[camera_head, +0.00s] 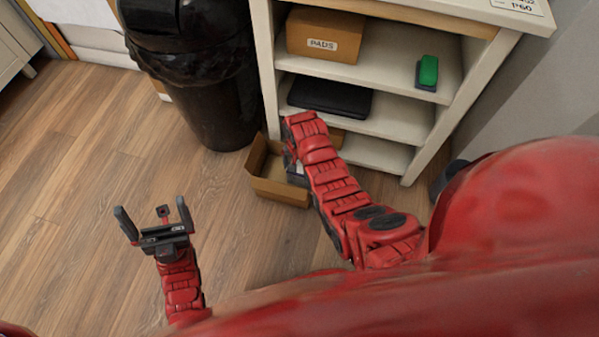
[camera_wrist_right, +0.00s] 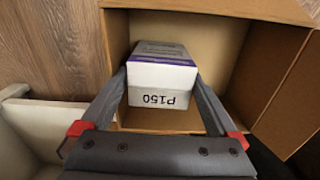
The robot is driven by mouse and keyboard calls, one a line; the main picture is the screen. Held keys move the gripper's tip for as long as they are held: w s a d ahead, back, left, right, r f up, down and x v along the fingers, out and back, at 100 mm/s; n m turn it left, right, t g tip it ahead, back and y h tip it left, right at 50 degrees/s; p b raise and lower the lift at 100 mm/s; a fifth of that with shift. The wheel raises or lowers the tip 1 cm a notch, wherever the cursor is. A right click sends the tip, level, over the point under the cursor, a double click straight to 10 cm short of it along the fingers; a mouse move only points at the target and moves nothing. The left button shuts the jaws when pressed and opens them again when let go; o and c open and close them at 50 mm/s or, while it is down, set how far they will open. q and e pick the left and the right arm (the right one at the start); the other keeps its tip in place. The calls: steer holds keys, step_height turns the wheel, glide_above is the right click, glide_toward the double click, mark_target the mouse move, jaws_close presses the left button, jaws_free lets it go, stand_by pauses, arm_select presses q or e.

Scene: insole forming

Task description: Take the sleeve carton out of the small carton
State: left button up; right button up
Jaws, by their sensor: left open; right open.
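The small carton (camera_head: 281,190) is an open brown box on the floor in front of the shelf unit; its rim also shows in the right wrist view (camera_wrist_right: 215,8). The sleeve carton (camera_wrist_right: 160,75) is a white box with purple edges, marked P150, inside the small carton. My right gripper (camera_wrist_right: 160,85) is open, with one finger on each side of the sleeve carton; I cannot tell whether they touch it. In the head view my right arm hides most of it. My left gripper (camera_head: 150,216) is open and empty above the floor at the left.
A white shelf unit (camera_head: 417,160) stands behind the small carton, holding a PADS box (camera_head: 325,35), a black flat case (camera_head: 330,97) and a green block (camera_head: 427,72). A black bin (camera_head: 215,85) stands at its left. The wood floor at left is clear.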

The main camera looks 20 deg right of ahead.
steer(key=shift+r, duration=0.1)
steer(key=c, duration=1.2)
steer(key=shift+o, duration=0.2)
steer(key=shift+r, duration=0.1)
